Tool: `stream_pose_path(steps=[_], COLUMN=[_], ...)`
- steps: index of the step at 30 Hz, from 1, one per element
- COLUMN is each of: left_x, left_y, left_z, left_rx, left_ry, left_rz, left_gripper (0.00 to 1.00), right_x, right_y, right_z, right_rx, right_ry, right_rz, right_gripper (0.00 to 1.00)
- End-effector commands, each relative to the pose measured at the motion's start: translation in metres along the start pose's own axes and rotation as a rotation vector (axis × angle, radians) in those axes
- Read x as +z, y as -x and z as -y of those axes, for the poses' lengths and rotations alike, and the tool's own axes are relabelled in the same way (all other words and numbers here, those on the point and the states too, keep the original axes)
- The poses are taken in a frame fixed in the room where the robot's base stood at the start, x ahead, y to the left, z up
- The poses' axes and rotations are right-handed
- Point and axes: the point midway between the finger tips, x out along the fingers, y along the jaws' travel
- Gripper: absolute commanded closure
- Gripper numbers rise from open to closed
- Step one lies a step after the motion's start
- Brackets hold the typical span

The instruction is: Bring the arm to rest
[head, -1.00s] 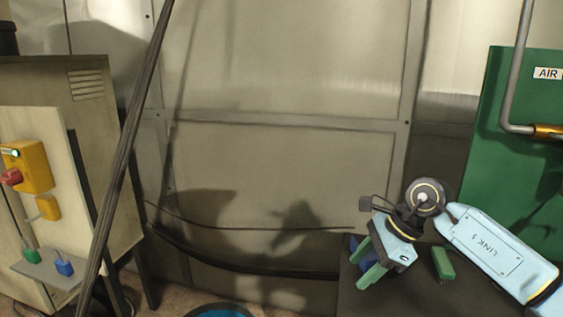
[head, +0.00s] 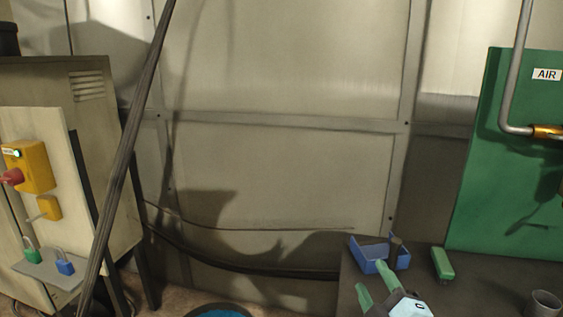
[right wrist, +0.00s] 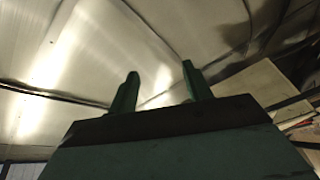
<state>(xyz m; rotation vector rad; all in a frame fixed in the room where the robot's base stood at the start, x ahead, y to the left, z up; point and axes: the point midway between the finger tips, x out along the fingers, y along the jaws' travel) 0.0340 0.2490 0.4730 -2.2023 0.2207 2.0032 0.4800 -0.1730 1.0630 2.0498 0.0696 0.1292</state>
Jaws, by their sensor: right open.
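My right gripper (head: 374,282) is low in the head view, in front of the dark table at the right, with only its green fingers and part of its light blue body in the picture. The fingers are apart with nothing between them. The same gripper's two fingers (right wrist: 156,92) stand apart and empty in the right wrist view, against the metal wall and ceiling. The rest of the right arm is below the head view. My left gripper is not in the head view.
The dark table (head: 475,287) holds a blue open bin (head: 371,251), a green block (head: 443,264) and a grey cup (head: 544,303). A cabinet (head: 95,150) with a red knob and two padlocks stands at the left. A dark cable or pole slants past it. A green panel (head: 500,150) is at the right.

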Motion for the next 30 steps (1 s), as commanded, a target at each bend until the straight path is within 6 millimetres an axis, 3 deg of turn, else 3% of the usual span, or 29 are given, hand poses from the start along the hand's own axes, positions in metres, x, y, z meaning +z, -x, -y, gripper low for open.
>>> stream_pose_path(steps=[3,6,9,15,21,30], left_x=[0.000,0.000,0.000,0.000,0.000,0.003], left_y=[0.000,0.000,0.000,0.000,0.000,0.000], left_z=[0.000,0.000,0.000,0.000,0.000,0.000], left_rx=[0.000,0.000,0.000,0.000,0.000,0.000], left_ry=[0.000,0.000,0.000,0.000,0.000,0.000], left_rz=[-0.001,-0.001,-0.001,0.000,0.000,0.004], left_gripper=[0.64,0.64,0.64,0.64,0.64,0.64], right_x=[0.050,0.079,0.095,0.103,0.097,0.131], right_y=[0.046,0.092,0.137,0.214,0.283,0.273], right_z=[0.041,0.073,0.100,0.131,0.147,0.213], right_rx=[-0.167,-0.301,-0.416,-0.592,-0.744,-0.767], right_ry=[-0.259,-0.441,-0.576,-0.747,-0.861,-0.849], right_rz=[0.275,0.491,0.671,0.937,1.158,1.184], right_gripper=[0.50,0.50,0.50,0.50,0.50,0.50])
